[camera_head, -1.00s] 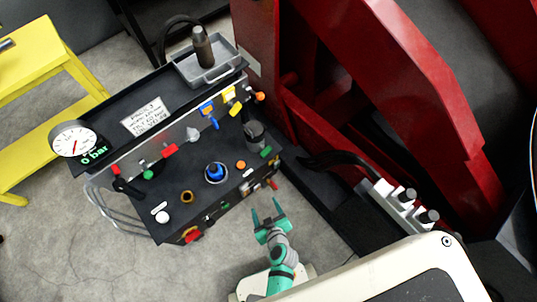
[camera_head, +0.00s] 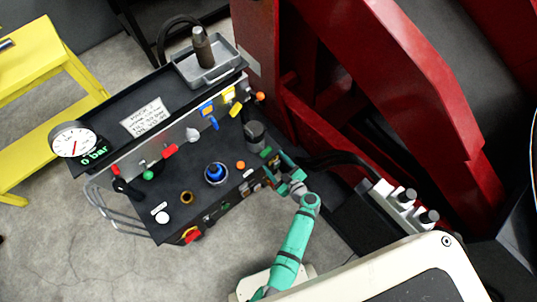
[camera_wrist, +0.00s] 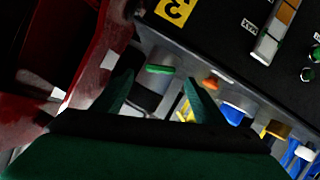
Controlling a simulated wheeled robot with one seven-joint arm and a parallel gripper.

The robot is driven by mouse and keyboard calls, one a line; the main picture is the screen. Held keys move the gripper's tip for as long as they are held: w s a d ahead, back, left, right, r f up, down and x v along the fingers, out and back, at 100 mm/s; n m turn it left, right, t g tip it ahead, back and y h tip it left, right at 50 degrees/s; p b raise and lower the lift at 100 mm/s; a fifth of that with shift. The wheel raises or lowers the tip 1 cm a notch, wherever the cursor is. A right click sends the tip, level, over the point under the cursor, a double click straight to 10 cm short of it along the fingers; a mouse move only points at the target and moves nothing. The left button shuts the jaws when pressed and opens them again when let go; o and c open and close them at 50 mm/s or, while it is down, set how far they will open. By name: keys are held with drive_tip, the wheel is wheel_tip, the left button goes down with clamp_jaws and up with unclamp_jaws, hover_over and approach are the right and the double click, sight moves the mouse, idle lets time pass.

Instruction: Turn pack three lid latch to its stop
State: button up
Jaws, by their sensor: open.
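The dark pack-three cabinet (camera_head: 215,180) stands left of centre in the head view. A yellow "3" label (camera_wrist: 173,10) shows on its face in the wrist view. I cannot tell for sure which fitting is the lid latch. A green piece (camera_head: 266,152) sits at the right end of the deck, near an orange knob (camera_head: 241,165). In the wrist view the green piece (camera_wrist: 160,70) shows just beyond and between my fingertips. My gripper (camera_head: 278,171) is open and empty at the cabinet's front right corner. Contact with the cabinet cannot be made out.
A red steel frame (camera_head: 400,70) rises close on the right. A dark cylinder (camera_head: 254,134), a blue-topped fitting (camera_head: 216,174) and several coloured levers crowd the deck. A gauge (camera_head: 73,141) reads near "0 bar". Floor (camera_head: 235,250) in front of the cabinet is clear.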

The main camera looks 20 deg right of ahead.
sight(268, 154)
drive_tip(key=shift+x, duration=3.05)
